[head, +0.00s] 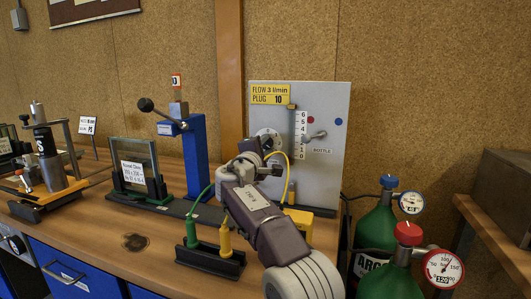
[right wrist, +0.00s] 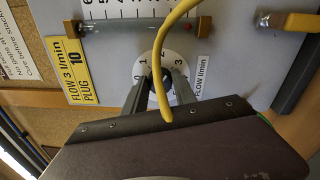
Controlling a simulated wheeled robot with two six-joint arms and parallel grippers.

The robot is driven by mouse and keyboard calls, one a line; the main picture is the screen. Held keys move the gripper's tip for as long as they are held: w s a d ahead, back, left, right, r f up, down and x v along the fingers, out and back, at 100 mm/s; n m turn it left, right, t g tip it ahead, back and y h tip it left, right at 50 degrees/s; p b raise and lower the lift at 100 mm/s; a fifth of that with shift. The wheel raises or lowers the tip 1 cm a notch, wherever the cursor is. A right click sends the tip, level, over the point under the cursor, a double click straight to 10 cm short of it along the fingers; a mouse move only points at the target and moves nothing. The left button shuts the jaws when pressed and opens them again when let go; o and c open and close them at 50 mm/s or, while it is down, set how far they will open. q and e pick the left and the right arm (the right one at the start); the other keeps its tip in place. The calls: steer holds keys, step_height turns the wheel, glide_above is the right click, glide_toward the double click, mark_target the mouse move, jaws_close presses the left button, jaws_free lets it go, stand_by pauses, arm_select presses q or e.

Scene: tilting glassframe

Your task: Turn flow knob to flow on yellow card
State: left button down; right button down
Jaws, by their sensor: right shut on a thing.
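The yellow card (head: 269,94) at the top left of the grey panel reads "FLOW 3 l/min" and "PLUG 10". It also shows in the right wrist view (right wrist: 80,70). The flow knob's white numbered dial (right wrist: 146,63) is on the panel below the card. My right gripper (right wrist: 160,80) has its two fingers on either side of the dark knob at the dial's centre, shut on it. In the head view this gripper (head: 268,150) covers much of the dial. A yellow hose crosses the dial, and I cannot read the knob's pointer. My left gripper is not in view.
A flow tube (right wrist: 120,27) with a red ball near one end runs beside the scale. A nozzle lever (head: 314,135) is right of it. Green gas bottles (head: 376,228) stand at the right. A holder with green and yellow plugs (head: 210,258) sits at the front.

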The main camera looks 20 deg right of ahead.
steer(key=shift+f+m+b, duration=0.15)
steer(key=shift+m+b, duration=0.25)
steer(key=shift+m, duration=0.8)
steer(key=c, duration=1)
jaws_free()
steer(key=b+v, duration=0.2)
steer(key=v, duration=0.1)
steer(key=shift+f, duration=0.2)
steer(key=b, duration=0.1)
glide_toward(266, 147)
steer(key=shift+s+r, duration=0.15)
steer(key=shift+r, duration=0.2)
